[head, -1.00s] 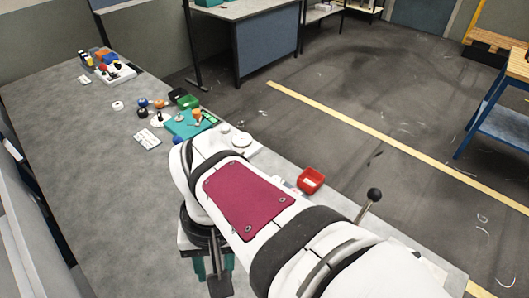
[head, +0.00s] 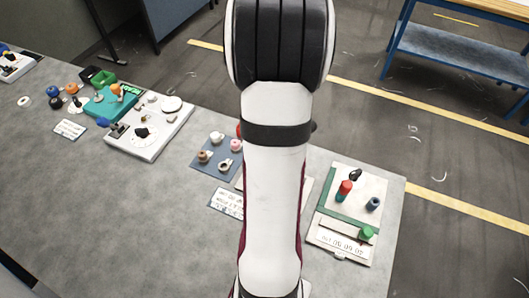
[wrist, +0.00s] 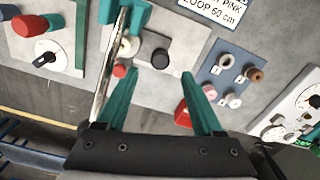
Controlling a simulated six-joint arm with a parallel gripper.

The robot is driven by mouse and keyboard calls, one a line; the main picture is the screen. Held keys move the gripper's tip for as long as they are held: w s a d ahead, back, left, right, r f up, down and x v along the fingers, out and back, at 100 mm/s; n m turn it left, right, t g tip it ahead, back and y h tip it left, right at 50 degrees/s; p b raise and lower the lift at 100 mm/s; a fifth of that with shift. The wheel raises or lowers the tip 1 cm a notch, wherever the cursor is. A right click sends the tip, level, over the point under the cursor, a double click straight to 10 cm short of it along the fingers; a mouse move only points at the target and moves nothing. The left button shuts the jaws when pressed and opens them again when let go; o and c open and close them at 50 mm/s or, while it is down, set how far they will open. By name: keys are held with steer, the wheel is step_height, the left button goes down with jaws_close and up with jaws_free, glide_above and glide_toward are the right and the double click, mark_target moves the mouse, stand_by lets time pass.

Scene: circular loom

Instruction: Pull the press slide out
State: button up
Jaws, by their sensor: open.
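I cannot single out the press slide for certain. In the wrist view a grey plate (wrist: 195,35) lies beyond my fingers, with a black knob (wrist: 160,59), a red knob (wrist: 120,71) and a white knob (wrist: 128,46). My gripper (wrist: 160,76) is open, its two teal fingers apart over the near edge of this plate, with nothing seen clasped between them. A thin metal strip (wrist: 106,75) runs along the left finger; whether they touch I cannot tell. In the head view my arm hides the gripper and most of this plate.
A pale board (head: 325,232) with a red-topped cylinder (head: 345,190), a blue cylinder (head: 373,204) and a green block (head: 366,233) lies right of my arm. A blue board (head: 205,165) with several small rings lies left. A red bin (wrist: 182,113) sits near the right finger.

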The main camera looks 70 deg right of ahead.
step_height(320, 180, down, 6)
steer(key=shift+r, duration=0.1)
jaws_close()
stand_by(0.4)
stand_by(1.1)
